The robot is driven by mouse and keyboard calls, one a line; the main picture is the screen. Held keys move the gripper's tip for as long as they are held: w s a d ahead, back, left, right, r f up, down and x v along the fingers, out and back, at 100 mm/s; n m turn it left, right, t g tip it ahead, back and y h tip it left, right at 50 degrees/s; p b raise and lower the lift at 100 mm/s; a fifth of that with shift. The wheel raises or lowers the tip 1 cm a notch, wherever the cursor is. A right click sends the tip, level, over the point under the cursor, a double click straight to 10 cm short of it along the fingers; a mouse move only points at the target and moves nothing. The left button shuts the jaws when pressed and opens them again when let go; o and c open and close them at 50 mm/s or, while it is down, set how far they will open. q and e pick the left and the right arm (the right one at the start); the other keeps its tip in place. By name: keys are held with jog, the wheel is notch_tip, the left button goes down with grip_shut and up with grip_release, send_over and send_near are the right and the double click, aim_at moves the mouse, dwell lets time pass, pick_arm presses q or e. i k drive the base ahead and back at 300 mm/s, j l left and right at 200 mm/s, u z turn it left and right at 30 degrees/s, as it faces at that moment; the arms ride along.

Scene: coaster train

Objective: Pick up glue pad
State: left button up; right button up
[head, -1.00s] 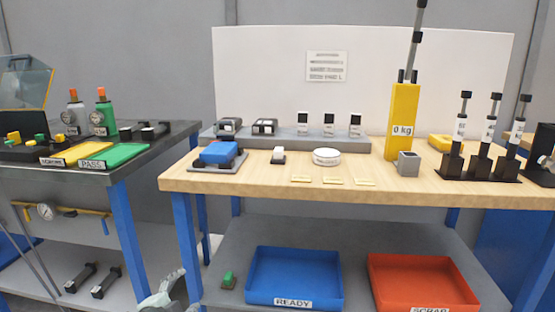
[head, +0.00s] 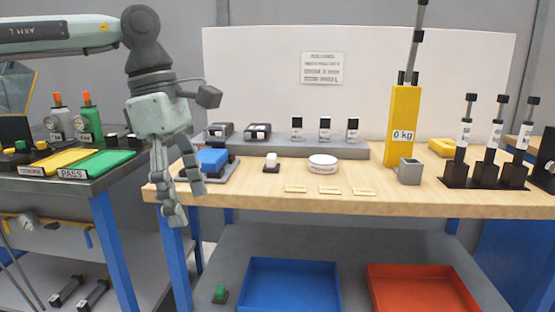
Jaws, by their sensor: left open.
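Three thin, pale yellow flat pads lie in a row near the front edge of the wooden table: a left pad (head: 296,188), a middle pad (head: 330,190) and a right pad (head: 363,192). No readable label tells which item is the glue pad. A round white tin (head: 322,161) stands behind them, its lettering too small to read. My left gripper (head: 184,201) is open and empty, fingers pointing down, by the table's left front corner, left of the pads and apart from them. My right gripper is not in view.
A small white-topped block (head: 271,162) stands left of the tin. A grey open box (head: 409,172) and yellow 0 kg column (head: 403,125) stand to the right. Behind is a grey ledge (head: 290,146) with several small items. Blue (head: 288,285) and red (head: 420,289) trays sit below.

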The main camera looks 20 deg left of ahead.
aim_at(272, 165)
jog(key=i, duration=1.3)
